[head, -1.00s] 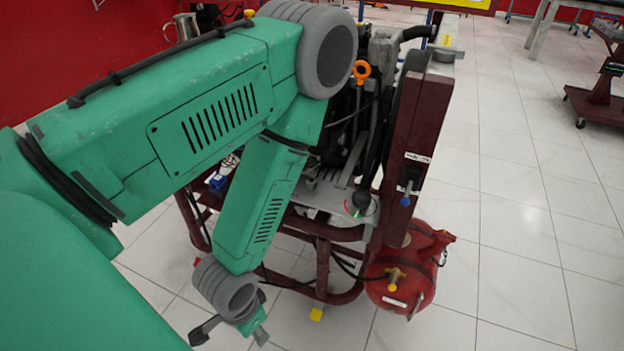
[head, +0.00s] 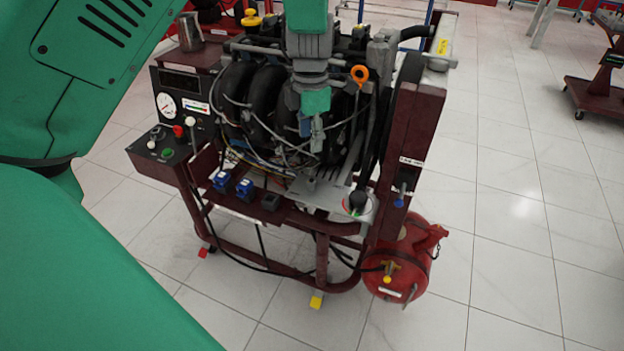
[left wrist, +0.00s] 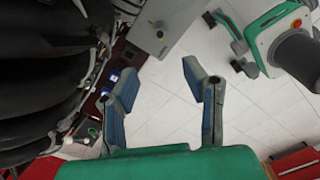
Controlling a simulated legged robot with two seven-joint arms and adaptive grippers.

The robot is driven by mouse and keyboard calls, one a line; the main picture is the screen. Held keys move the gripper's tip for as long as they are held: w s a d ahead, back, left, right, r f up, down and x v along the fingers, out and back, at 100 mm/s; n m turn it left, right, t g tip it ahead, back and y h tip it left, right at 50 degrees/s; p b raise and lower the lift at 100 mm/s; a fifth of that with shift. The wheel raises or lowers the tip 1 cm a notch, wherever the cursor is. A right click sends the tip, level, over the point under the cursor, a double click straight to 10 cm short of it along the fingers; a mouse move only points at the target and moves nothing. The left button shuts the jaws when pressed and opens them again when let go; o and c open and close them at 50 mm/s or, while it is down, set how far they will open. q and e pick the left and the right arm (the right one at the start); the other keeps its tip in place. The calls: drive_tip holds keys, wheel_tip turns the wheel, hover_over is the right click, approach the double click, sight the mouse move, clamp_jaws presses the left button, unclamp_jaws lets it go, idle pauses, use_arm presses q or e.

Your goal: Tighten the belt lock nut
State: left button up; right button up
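The engine trainer (head: 262,110), a dark engine in a maroon frame, stands in the middle of the head view. My left gripper (head: 316,135) hangs in front of the engine, pointing down, apparently above the grey plate (head: 318,192). In the left wrist view, the two fingers of my left gripper (left wrist: 193,75) stand wide apart with only floor visible between them. I cannot make out the belt lock nut; the pulley side lies partly behind the maroon post (head: 404,150).
A red tank (head: 400,270) sits low at the frame's right. A control panel with a gauge (head: 166,105) stands at its left. An orange ring handle (head: 360,75) sticks up beside the engine. A maroon cart (head: 600,95) is far right. Tiled floor between is clear.

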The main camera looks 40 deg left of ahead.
sight(311, 181)
use_arm(q)
wheel_tip(311, 181, down, 14)
drive_tip(key=b, duration=0.3)
drive_tip(key=shift+w+r, duration=0.1)
drive_tip(key=shift+r, duration=0.15)
drive_tip(key=shift+c, duration=0.4)
clamp_jaws()
